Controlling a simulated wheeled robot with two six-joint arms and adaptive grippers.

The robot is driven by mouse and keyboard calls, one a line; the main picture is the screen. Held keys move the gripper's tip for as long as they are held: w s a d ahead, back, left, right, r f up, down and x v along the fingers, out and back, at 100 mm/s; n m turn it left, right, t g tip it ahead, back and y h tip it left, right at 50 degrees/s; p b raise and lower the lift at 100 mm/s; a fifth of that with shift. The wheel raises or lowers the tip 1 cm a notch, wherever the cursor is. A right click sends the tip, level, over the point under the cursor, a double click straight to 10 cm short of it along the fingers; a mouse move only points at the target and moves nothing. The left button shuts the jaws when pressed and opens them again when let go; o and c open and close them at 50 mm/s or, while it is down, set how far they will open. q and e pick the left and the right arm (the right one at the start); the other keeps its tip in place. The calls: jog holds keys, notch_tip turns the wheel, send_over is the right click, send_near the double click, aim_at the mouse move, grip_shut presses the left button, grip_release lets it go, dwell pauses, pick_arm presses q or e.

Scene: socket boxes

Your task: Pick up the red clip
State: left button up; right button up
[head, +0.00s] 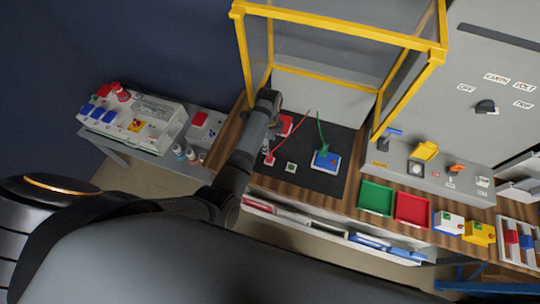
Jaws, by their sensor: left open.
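The red clip (269,159) is small and lies on the black mat (325,182), with a thin red wire rising from it to the upper right. A green clip (323,149) with a green wire sits at the blue socket box (327,161). A red socket box (286,125) stands farther back, partly hidden by my arm. My left gripper (272,136) is open, by the red box and above the red clip. It is small and partly covered by my arm, so I cannot tell whether it touches anything. My right gripper is out of view.
A yellow-framed clear guard (340,90) stands over the mat's back. A green tray (376,198) and a red tray (412,208) lie to the right. A grey switch panel (430,172) is behind them. A side table with a control box (130,120) stands left.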

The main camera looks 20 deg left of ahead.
aim_at(269, 156)
pick_arm(q)
jog(key=shift+s+f, duration=0.1)
jog(key=shift+f, duration=0.1)
jog(key=f, duration=0.4)
jog(key=shift+a, duration=0.2)
jog(key=shift+f, duration=0.55)
jog(key=shift+d+f, duration=0.15)
jog(key=shift+f, duration=0.15)
notch_tip(269, 156, down, 5)
jog(key=b, duration=0.5)
jog(key=shift+d, duration=0.1)
jog(key=shift+r, duration=0.25)
grip_shut()
jog(key=shift+r, duration=0.1)
